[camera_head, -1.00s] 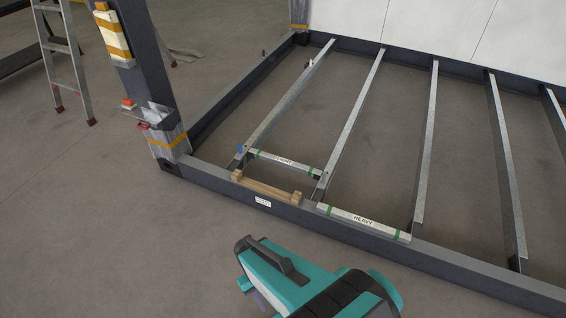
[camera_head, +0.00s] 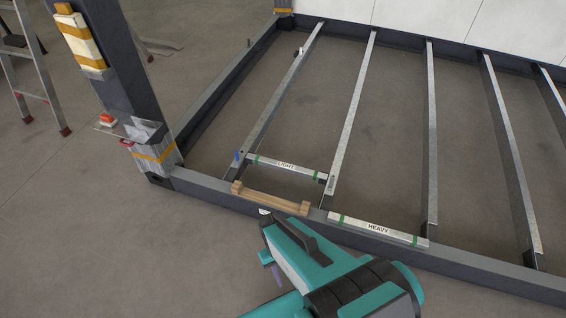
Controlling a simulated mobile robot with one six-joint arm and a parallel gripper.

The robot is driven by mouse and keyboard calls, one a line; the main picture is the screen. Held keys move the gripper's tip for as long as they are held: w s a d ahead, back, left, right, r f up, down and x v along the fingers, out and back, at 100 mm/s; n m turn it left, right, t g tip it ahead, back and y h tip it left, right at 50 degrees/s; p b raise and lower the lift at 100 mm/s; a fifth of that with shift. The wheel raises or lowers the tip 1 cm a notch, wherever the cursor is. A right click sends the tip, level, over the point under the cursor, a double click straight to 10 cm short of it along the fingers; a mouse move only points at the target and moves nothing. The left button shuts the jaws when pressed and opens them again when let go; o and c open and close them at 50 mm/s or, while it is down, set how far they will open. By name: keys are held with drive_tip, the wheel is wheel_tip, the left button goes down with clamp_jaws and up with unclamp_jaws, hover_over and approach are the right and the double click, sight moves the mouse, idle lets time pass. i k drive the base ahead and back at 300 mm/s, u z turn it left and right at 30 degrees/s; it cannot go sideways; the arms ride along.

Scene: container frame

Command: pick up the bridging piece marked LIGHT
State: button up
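The bridging piece marked LIGHT (camera_head: 288,167) is a pale metal bar with a white label and green bands near its ends. It lies across the gap between the two leftmost floor joists, just behind the front beam. My teal and black arm (camera_head: 320,268) reaches up from the bottom middle, in front of and below the LIGHT piece and apart from it in the picture. I cannot make out gripper fingers at its end, and nothing held shows. The similar piece marked HEAVY (camera_head: 379,229) lies along the front beam to the right.
A wooden piece with raised ends (camera_head: 270,198) sits at the front beam (camera_head: 213,191), in front of the LIGHT piece. A wrapped corner post (camera_head: 117,70) rises at left, with a ladder (camera_head: 38,75) beyond. Several joists (camera_head: 432,130) run back. The floor at lower left is clear.

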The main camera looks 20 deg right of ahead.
sight(302, 172)
drive_tip(key=u, duration=0.05)
drive_tip(key=i, duration=1)
drive_tip(key=u, duration=0.4)
